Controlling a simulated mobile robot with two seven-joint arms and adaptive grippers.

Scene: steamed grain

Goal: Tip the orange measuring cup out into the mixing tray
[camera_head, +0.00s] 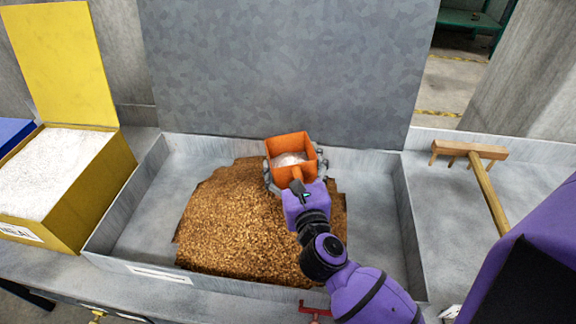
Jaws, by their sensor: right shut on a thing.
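An orange measuring cup (280,147) with white contents (290,159) inside is above the far part of the grey mixing tray (109,236). A brown heap of grain (245,230) lies in the tray below it. My right gripper (296,168) is shut on the cup, which looks roughly upright with its opening facing up. The gripper's fingers are partly hidden by the cup and my purple wrist. My left gripper is not in view.
A yellow box (82,181) of white powder with a raised lid stands left of the tray. A wooden rake (485,187) lies to the right. A tall grey panel (285,70) rises behind the tray.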

